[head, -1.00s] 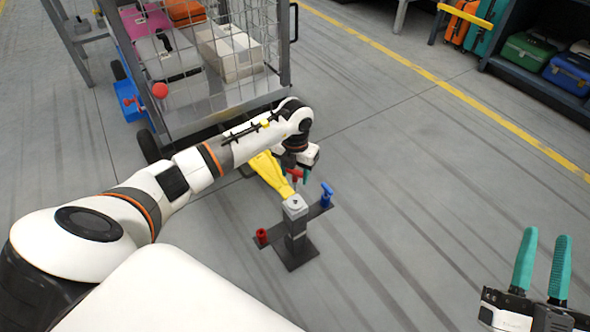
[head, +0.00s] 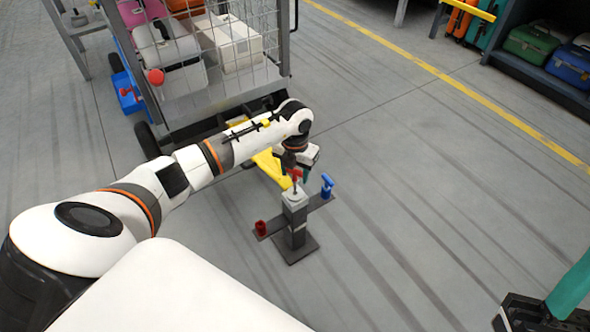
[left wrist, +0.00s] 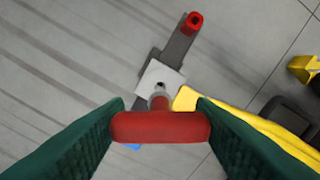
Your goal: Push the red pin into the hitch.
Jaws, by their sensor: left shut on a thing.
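My left gripper (head: 301,174) is shut on the red pin (head: 295,173), gripping its crossbar handle. In the left wrist view the red handle (left wrist: 160,127) lies between the green fingers, and the grey shaft points at the hitch. The hitch (head: 294,207) is a grey post with a pale block on top. In the left wrist view the hitch's block (left wrist: 165,75) shows a dark hole just beyond the shaft's end. I cannot tell how high the tip is above the block. My right gripper (head: 563,300) is cut off at the lower right, with one teal finger showing.
A yellow tow bar (head: 270,166) runs from the caged luggage cart (head: 215,115) towards the hitch. A blue pin (head: 327,185) and a red cup-like piece (head: 260,228) stand on the post's side arms. The floor right of the post is clear.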

